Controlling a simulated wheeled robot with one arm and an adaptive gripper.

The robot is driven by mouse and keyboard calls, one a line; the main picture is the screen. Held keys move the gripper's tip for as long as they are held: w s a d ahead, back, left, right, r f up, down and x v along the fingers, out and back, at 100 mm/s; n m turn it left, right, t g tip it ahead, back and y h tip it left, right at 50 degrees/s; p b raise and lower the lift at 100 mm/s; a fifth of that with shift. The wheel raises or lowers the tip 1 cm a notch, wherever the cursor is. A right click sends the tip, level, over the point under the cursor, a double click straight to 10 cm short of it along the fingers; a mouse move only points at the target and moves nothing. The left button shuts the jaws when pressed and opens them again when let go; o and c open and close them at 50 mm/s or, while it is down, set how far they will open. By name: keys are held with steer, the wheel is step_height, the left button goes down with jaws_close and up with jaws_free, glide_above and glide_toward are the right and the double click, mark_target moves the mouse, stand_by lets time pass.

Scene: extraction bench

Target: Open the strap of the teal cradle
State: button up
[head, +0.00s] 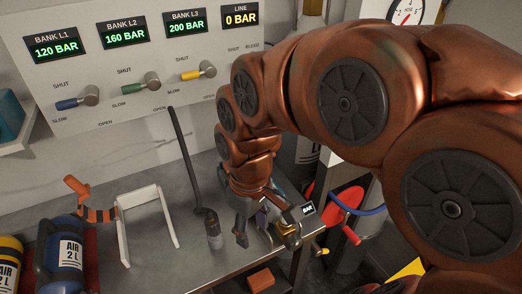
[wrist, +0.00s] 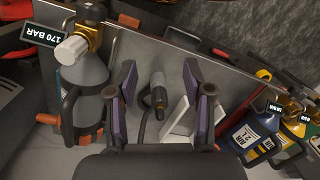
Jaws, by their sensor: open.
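I cannot make out for certain a teal cradle or a closed strap on one. My gripper (head: 265,236) is open, pointing down over the right end of the steel bench in the head view. Its two purple-padded fingers are spread in the wrist view (wrist: 160,80), with nothing held between them. A grey cylinder (wrist: 84,78) with a brass valve and a 170 BAR display stands left of the fingers in the wrist view. My gripper and arm hide most of it in the head view. An orange-and-black striped band (head: 98,214) with an orange handle (head: 77,187) stands up behind the blue cylinder.
A white frame (head: 150,192) and a dark hose with a grey end (head: 213,231) stand mid-bench. A valve panel (head: 120,75) rises behind. An orange block (head: 260,279) lies in front.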

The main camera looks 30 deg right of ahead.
steer(key=w+d+n+t, duration=0.1)
steer(key=w+d+n, duration=0.2)
steer(key=w+d, duration=0.2)
steer(key=w+d+n+t+b, duration=0.1)
steer(key=w+d+n, duration=0.2)
steer(key=w, duration=0.9)
steer(key=w+d+f+n+t, duration=0.1)
steer(key=w+d+n, duration=0.3)
steer(key=w+d, duration=0.3)
steer(key=shift+w+b, duration=0.35)
steer(key=shift+w, duration=0.55)
steer(key=w+d+f+n, duration=0.2)
steer(key=d+f+n, duration=0.15)
steer(key=d, duration=0.55)
steer(key=shift+h, duration=0.3)
steer(key=shift+w+a+f+p, duration=0.1)
steer(key=shift+w+f+p, duration=0.15)
steer(key=shift+f, duration=1.05)
steer(key=shift+w+f+p, duration=0.15)
steer(key=shift+w+f, duration=0.05)
steer(key=shift+f, duration=1.15)
steer(key=shift+w+a+f+p, duration=0.1)
steer(key=shift+w+f+p, duration=0.15)
steer(key=shift+f, duration=1.05)
jaws_close()
steer(key=shift+d, duration=0.15)
